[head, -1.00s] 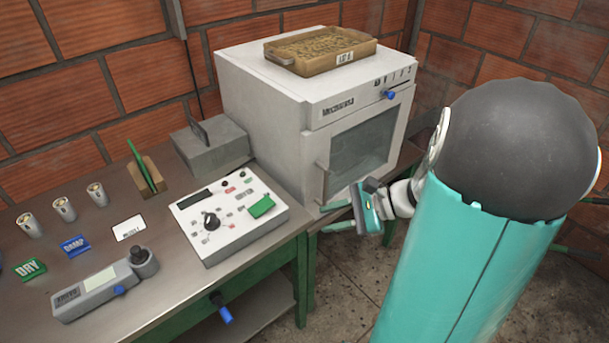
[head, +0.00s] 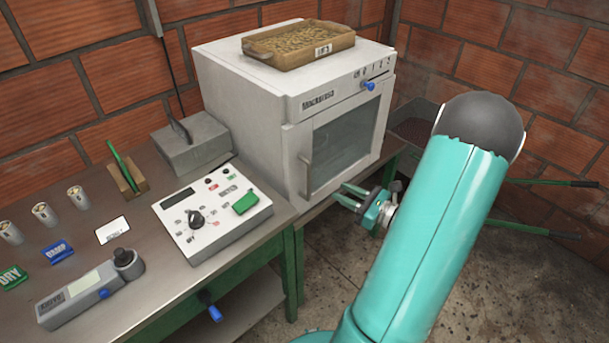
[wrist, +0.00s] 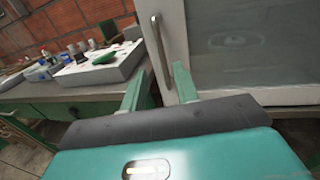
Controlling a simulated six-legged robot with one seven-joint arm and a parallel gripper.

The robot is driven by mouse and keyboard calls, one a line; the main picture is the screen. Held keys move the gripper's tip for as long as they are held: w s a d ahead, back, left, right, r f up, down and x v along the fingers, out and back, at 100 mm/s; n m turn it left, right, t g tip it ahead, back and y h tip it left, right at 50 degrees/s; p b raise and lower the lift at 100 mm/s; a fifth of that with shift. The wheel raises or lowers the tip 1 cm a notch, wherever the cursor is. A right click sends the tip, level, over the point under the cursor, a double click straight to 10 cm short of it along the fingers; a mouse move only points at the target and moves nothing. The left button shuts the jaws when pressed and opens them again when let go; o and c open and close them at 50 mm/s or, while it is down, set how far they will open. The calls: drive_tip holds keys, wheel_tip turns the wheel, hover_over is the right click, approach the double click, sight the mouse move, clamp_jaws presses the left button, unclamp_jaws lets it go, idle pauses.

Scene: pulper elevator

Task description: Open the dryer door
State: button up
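The dryer (head: 250,110) is a white box with a glass-windowed door (head: 342,140), which is shut. Its vertical bar handle (head: 305,174) is on the door's left side; it also shows in the wrist view (wrist: 161,48), upright and slightly tilted. My gripper (head: 346,192) is in front of the door, low and to the right of the handle, with its fingers pointing toward it. In the wrist view the two green fingers (wrist: 161,88) are apart, with the handle's lower part beyond and between them. Nothing is held. Contact with the handle does not show.
A tray of beans (head: 300,45) sits on top of the dryer. A blue knob (head: 368,86) is above the door. A control box (head: 212,212) stands on the bench (head: 150,272) at left. A dark bin (head: 412,135) is behind my arm. The floor in front is clear.

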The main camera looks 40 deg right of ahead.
drive_tip(key=x, duration=1.2)
drive_tip(key=shift+w+f, duration=0.1)
clamp_jaws()
